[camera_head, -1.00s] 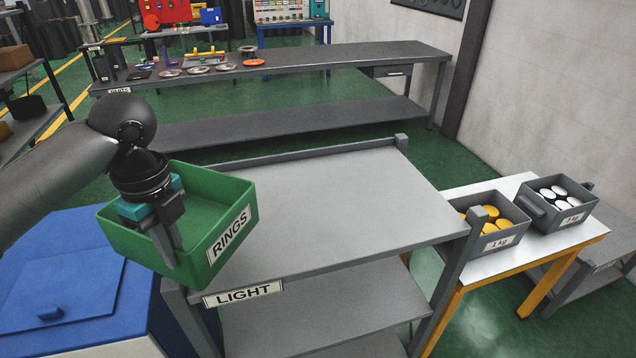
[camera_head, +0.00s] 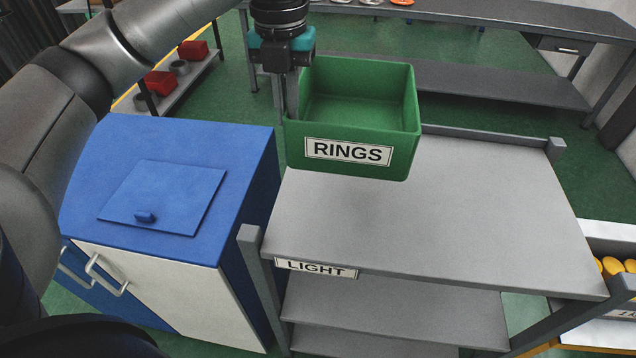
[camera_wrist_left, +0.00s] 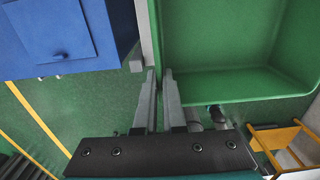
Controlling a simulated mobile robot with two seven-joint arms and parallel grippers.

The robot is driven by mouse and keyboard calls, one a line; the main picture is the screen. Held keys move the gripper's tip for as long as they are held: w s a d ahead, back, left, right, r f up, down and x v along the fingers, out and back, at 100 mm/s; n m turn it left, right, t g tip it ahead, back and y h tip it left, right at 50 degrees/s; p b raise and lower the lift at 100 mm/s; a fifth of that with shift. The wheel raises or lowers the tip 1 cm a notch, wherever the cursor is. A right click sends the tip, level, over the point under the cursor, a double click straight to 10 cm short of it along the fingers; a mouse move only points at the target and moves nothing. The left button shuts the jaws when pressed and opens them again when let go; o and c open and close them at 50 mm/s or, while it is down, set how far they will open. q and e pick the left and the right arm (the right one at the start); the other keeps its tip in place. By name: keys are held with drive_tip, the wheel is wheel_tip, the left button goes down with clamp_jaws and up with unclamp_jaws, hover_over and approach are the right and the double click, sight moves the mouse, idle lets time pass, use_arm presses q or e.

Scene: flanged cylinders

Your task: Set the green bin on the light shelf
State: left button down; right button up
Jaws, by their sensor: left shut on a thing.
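The green bin (camera_head: 365,126), labelled RINGS, is upright and looks empty inside. My left gripper (camera_head: 291,112) is shut on its left wall, fingers pointing down. In the left wrist view the two fingers (camera_wrist_left: 163,78) straddle the wall of the bin (camera_wrist_left: 225,45). The light shelf (camera_head: 455,225) is a grey rack with a LIGHT label on its front edge. The bin is over the back left part of its top board; whether its base touches the board is not clear. My right gripper is not seen.
A blue cabinet (camera_head: 240,190) with a lid panel stands close left of the shelf. The top board is bare, with a raised rail (camera_head: 490,139) at the back and posts at corners. A bin with yellow weights (camera_head: 612,267) is at the right.

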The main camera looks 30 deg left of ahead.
sight(291, 143)
use_arm(q)
wheel_tip(291, 143, down, 19)
drive_tip(key=shift+w+r, duration=0.1)
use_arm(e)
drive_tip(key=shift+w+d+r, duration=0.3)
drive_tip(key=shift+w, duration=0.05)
use_arm(q)
drive_tip(key=c, duration=1)
unclamp_jaws()
wheel_tip(291, 143, up, 12)
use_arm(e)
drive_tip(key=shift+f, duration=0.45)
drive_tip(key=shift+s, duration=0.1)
